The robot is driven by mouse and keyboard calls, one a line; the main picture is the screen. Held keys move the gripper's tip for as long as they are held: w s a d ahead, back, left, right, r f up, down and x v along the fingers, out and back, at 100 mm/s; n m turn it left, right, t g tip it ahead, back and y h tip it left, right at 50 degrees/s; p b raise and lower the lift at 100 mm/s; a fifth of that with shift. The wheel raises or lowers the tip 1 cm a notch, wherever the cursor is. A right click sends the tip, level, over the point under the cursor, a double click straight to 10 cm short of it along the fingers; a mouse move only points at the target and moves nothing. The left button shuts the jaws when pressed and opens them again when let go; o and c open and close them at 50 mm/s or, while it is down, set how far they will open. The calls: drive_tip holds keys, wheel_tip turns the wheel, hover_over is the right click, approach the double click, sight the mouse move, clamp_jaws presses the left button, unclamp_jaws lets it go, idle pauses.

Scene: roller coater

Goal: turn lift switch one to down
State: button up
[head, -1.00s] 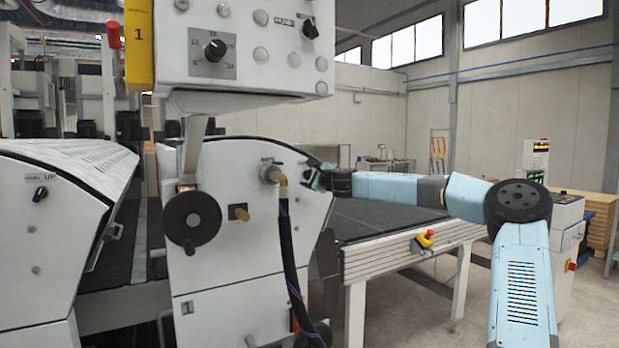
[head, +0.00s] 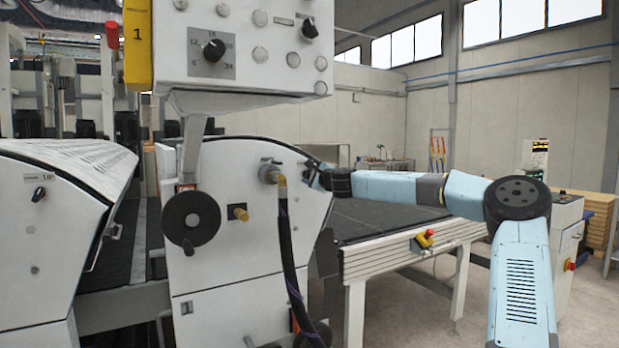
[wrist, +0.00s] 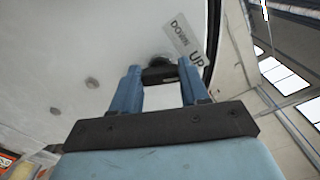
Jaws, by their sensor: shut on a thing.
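The lift switch (wrist: 160,61) is a dark knob on the white machine panel in the wrist view. A label plate reading DOWN and UP (wrist: 187,42) sits just to its upper right. My gripper (wrist: 160,76) has its two blue fingers on either side of the switch's black handle and is shut on it. Which way the handle points is hard to tell because the fingers cover part of it. In the head view my gripper (head: 316,177) is at the upper right side of the white machine housing (head: 225,260), and the switch is hidden there.
A hose fitting (head: 271,173) with a black hose stands left of my gripper. A control box (head: 245,45) with knobs hangs above. A conveyor table (head: 380,222) with a red and yellow stop button (head: 424,238) lies below my arm.

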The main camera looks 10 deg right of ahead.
drive_tip(key=n, duration=0.5)
drive_tip(key=shift+a+f+n, duration=0.2)
drive_tip(key=shift+f+n, duration=0.1)
drive_tip(key=shift+n, duration=0.1)
drive_tip(key=n, duration=0.5)
drive_tip(key=shift+s+f, duration=0.1)
drive_tip(key=shift+f, duration=0.05)
drive_tip(key=shift+n, duration=0.3)
drive_tip(key=o, duration=0.8)
drive_tip(key=shift+o, duration=1.3)
drive_tip(key=shift+d, duration=0.1)
drive_tip(key=v, duration=1.3)
drive_tip(key=shift+s, duration=0.25)
drive_tip(key=shift+d, duration=0.15)
